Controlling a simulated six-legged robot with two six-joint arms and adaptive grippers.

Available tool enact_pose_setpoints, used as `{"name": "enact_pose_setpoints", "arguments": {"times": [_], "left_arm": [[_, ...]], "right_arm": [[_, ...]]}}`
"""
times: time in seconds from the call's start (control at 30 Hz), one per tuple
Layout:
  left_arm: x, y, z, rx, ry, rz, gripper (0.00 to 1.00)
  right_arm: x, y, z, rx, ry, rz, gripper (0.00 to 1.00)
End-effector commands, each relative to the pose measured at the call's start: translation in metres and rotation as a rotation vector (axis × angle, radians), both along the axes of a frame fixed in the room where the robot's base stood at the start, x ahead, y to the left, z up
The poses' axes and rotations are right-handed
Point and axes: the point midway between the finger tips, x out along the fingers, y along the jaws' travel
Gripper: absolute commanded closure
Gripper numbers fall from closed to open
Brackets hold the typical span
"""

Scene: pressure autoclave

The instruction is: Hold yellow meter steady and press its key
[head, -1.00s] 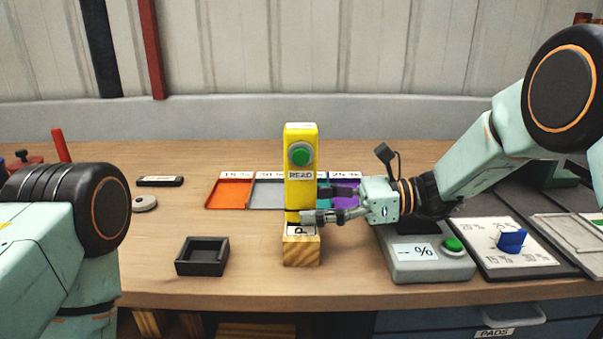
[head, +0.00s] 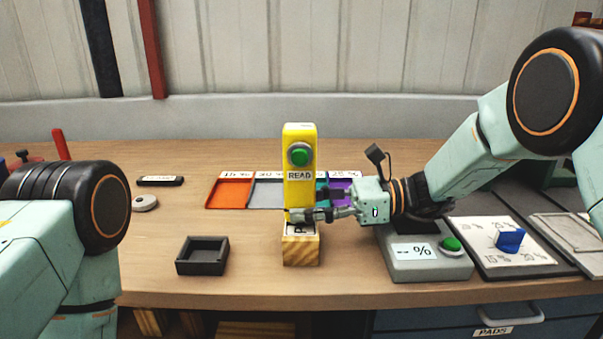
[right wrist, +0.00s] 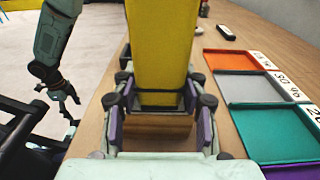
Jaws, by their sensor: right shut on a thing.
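The yellow meter (head: 300,155) is upright near the middle of the bench, with a green key (head: 299,155) above its READ label. Its lower end is at a wooden block (head: 300,251); I cannot tell whether they touch. My right gripper (head: 308,205) comes from the right and is shut on the meter's lower part. In the right wrist view its fingers (right wrist: 160,100) sit on both sides of the yellow body. My left arm is at the left in the head view, its gripper out of frame. The right wrist view shows my left gripper (right wrist: 69,108), apart from the meter, fingers spread and empty.
A grey device with a % display (head: 415,251) and green button stands right of the block, beside a dial panel (head: 500,257) with a blue knob. A black open box (head: 202,256) lies to the left. Coloured trays (head: 229,193) lie behind the meter.

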Motion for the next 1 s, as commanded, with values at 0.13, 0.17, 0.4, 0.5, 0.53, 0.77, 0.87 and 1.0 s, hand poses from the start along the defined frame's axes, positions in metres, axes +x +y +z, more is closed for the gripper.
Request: {"name": "enact_pose_setpoints", "arguments": {"times": [0.13,0.17,0.4,0.5,0.53,0.77,0.87,1.0], "left_arm": [[0.0,0.0,0.0,0.0,0.0,0.0,0.47],[0.0,0.0,0.0,0.0,0.0,0.0,0.5],[0.0,0.0,0.0,0.0,0.0,0.0,0.7],[0.0,0.0,0.0,0.0,0.0,0.0,0.79],[0.0,0.0,0.0,0.0,0.0,0.0,0.81],[0.0,0.0,0.0,0.0,0.0,0.0,1.0],[0.0,0.0,0.0,0.0,0.0,0.0,1.0],[0.0,0.0,0.0,0.0,0.0,0.0,1.0]], "right_arm": [[0.0002,-0.0001,-0.0001,0.0,0.0,-0.001,0.75],[0.0002,-0.0001,-0.0001,0.0,0.0,-0.001,0.75],[0.0002,-0.0001,-0.0001,0.0,0.0,-0.001,0.75],[0.0002,-0.0001,-0.0001,-0.001,0.0,-0.001,0.75],[0.0002,-0.0001,-0.0001,-0.001,0.0,-0.001,0.75],[0.0002,-0.0002,-0.0001,0.0,0.0,-0.001,0.75],[0.0002,-0.0002,-0.0001,0.0,0.0,-0.001,0.75],[0.0002,-0.0002,-0.0001,0.0,0.0,-0.001,0.75]]}}
